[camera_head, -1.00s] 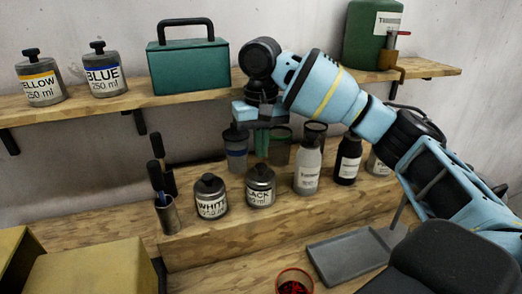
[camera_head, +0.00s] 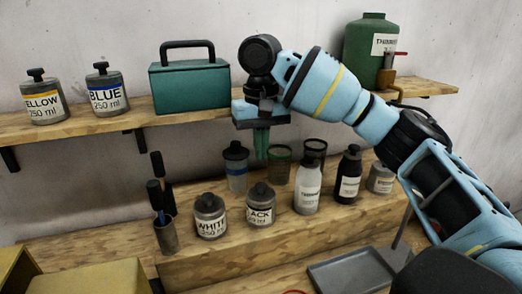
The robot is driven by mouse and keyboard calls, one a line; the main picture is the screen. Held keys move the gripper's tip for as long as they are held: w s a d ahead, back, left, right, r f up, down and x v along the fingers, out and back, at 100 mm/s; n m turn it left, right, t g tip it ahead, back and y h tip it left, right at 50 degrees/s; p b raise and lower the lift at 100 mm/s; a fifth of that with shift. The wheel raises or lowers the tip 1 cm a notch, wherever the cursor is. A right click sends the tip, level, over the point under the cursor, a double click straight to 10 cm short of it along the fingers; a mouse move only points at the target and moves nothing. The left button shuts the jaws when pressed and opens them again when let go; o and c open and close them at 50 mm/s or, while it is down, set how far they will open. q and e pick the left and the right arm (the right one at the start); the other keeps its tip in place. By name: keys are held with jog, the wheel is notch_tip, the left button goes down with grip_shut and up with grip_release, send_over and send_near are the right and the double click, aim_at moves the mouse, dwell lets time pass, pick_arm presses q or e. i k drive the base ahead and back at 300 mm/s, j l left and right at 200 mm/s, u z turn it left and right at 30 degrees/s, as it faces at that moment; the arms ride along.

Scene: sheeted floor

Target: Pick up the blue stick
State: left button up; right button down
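The blue stick (camera_head: 160,216) stands in a small grey cup (camera_head: 166,238) at the left end of the wooden ledge. Its thin blue shaft shows just above the cup rim below a black handle, and its lower end is hidden in the cup. Another black-handled stick (camera_head: 157,164) stands close behind it. My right gripper (camera_head: 262,144) hangs with its dark green fingers pointing down, to the right of and above the cup, apart from the stick. The fingers overlap from this side, so their opening does not show. My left gripper is not in view.
White (camera_head: 211,217) and black (camera_head: 261,205) paint jars stand right of the cup. The upper shelf (camera_head: 80,124) bears jars and a green toolbox (camera_head: 189,85). A grey tray (camera_head: 350,272) lies below.

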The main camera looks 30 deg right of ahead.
aim_at(153, 186)
jog(key=k, duration=1.5)
